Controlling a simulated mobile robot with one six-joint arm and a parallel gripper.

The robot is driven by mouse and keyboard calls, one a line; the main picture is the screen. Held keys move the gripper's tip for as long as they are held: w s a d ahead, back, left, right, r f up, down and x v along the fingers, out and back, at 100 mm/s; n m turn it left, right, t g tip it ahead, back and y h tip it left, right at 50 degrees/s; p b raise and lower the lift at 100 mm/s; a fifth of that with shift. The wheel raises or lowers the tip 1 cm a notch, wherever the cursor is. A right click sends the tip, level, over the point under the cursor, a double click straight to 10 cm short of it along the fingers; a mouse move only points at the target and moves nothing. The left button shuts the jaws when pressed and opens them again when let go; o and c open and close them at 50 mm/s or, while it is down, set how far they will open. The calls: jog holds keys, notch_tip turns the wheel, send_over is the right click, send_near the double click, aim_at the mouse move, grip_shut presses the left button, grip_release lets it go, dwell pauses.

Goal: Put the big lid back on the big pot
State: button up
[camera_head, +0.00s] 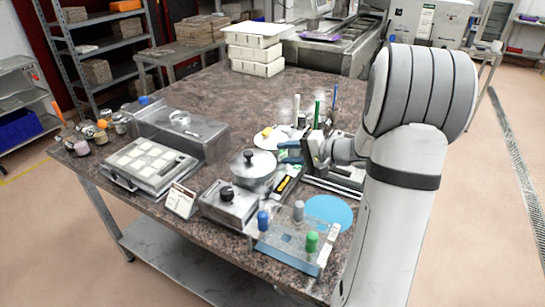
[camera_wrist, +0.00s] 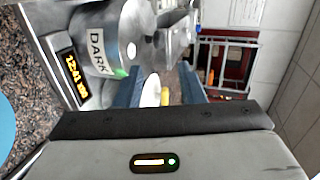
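The big pot (camera_head: 254,184) is a round steel vessel near the middle of the table. The big lid (camera_head: 240,163), steel with a dark knob, appears to lie on top of it; I cannot tell whether it is fully seated. My gripper (camera_head: 284,152) is just right of the pot, fingers pointing left, apart from the lid. In the wrist view my gripper (camera_wrist: 164,90) has its two blue fingers apart with nothing held between them. A steel vessel labelled DARK (camera_wrist: 130,35), seemingly the big pot, is beside the upper finger area.
A smaller steel unit with a dark knob (camera_head: 231,207) stands in front of the pot. A mould tray (camera_head: 150,163) and steel box (camera_head: 205,138) are left. A blue disc (camera_head: 329,210) and bottle rack (camera_head: 290,248) are at the front. The table behind is mostly clear.

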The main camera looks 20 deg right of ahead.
jog(key=s+a+n+g+h, duration=0.1)
jog(key=s+a+g, duration=0.1)
jog(key=s+a, duration=0.1)
jog(key=s+a+r+n+g, duration=0.1)
jog(key=s+a+n+g, duration=0.1)
jog(key=s+a, duration=0.2)
jog(key=s+a+n+g+h, duration=0.1)
jog(key=s+a+g, duration=0.1)
jog(key=s, duration=0.5)
jog(key=shift+s+a+r+n+g+h, duration=0.1)
jog(key=shift+a+n+g+h, duration=0.1)
jog(key=shift+a, duration=0.25)
jog(key=shift+s+a+r+n+g+h, duration=0.1)
jog(key=shift+a+g, duration=0.1)
jog(key=shift+a, duration=0.2)
jog(key=s+d+n+h, duration=0.2)
jog(key=s+h, duration=0.5)
jog(key=s, duration=0.5)
jog(key=shift+r+n+h, duration=0.3)
jog(key=shift+n+h, duration=0.1)
jog(key=shift+n, duration=0.5)
